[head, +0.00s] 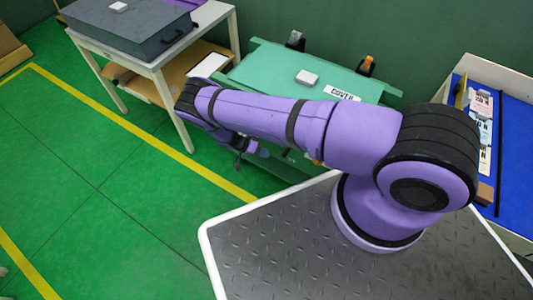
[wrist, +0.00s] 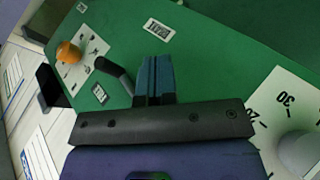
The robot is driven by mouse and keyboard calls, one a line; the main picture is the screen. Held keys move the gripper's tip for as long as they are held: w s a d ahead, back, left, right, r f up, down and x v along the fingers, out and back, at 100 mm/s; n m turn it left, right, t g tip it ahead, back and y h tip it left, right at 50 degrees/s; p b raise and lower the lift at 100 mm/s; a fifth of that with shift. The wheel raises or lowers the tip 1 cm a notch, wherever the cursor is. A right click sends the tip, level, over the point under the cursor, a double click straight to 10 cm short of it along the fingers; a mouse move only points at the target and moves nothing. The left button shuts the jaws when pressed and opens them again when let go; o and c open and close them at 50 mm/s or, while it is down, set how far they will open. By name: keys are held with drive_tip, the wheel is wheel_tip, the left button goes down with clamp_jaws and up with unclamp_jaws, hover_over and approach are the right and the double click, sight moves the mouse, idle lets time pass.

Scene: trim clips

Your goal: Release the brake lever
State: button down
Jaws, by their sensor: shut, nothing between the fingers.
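My gripper (wrist: 155,64) shows in the wrist view with its two blue fingers together and nothing between them. In the head view my gripper (head: 257,150) is low beside the green panel, partly hidden by my arm. A dark bent lever (wrist: 116,76) lies just left of the fingers in the wrist view. It may be the brake lever, but no readable label confirms this. A gap shows between it and the fingertips. An orange knob (wrist: 68,52) sits to its left on a white marked plate (wrist: 92,48).
A numbered white dial plate (wrist: 268,108) with a grey knob (wrist: 300,152) is at the right in the wrist view. The green bench (head: 262,65) bears a white block (head: 307,77) and a "COVER" label. A white table (head: 150,66) with a grey case (head: 130,25) stands left.

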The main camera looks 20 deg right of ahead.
drive_tip(key=w+a+r, duration=0.1)
drive_tip(key=w+a, duration=0.3)
drive_tip(key=a, duration=0.2)
drive_tip(key=shift+a+r, duration=0.3)
drive_tip(key=shift+r, duration=0.05)
drive_tip(key=shift+r, duration=0.1)
